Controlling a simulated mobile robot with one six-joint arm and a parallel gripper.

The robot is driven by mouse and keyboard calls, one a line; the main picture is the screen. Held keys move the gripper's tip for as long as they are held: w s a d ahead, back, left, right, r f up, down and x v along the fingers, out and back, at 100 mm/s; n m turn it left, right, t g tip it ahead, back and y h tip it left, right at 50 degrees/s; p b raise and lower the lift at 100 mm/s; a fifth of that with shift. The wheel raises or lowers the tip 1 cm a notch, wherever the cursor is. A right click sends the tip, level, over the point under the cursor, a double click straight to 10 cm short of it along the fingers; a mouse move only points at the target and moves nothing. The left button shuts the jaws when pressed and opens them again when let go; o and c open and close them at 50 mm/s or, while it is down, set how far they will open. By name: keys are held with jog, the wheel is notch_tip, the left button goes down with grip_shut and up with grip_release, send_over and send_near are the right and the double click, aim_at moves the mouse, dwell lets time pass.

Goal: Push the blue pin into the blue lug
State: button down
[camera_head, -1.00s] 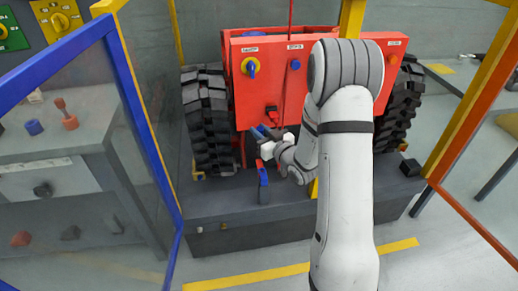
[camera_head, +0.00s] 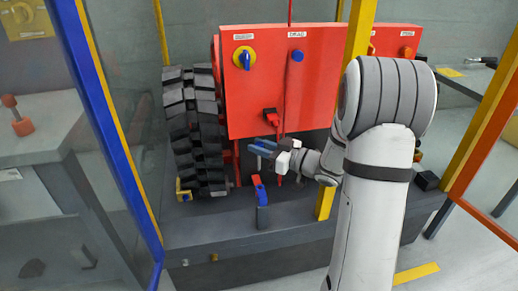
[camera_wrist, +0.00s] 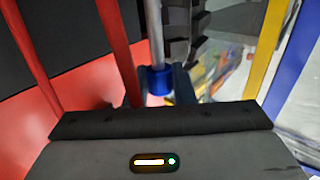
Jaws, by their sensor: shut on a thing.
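My gripper (camera_head: 264,148) is in front of the red carrier, below its panel, pointing left. In the wrist view a blue collar with a grey rod, apparently the blue pin (camera_wrist: 158,82), sits between my two fingers, which are shut on it. The rod runs upward in that view. In the head view the pin is hard to separate from the bluish fingertips. A small blue upright with a red top (camera_head: 261,193) stands on the dark base, below and slightly left of my gripper. I cannot tell whether it is the blue lug.
The red panel (camera_head: 250,105) carries a blue-and-yellow knob (camera_head: 244,57) and a blue button (camera_head: 297,56). A tracked wheel (camera_head: 194,125) stands left. A yellow post (camera_head: 357,40) rises behind my arm. A blue frame (camera_head: 110,120) edges the left side. The dark base (camera_head: 225,225) has clear room in front.

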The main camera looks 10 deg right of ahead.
jog(key=shift+s+d, duration=0.1)
jog(key=shift+f, duration=0.25)
jog(key=shift+f+b, duration=1.8)
jog(key=shift+f, duration=0.9)
jog(key=shift+f, duration=0.1)
jog(key=shift+f+b, duration=0.45)
jog(key=shift+f, duration=0.6)
jog(key=shift+f, duration=0.2)
dwell(0.6)
jog(key=shift+f+b, duration=0.4)
jog(key=shift+f, duration=0.2)
jog(key=shift+f, duration=0.25)
dwell(0.6)
jog(key=shift+f+b, duration=0.45)
jog(key=shift+f, duration=0.15)
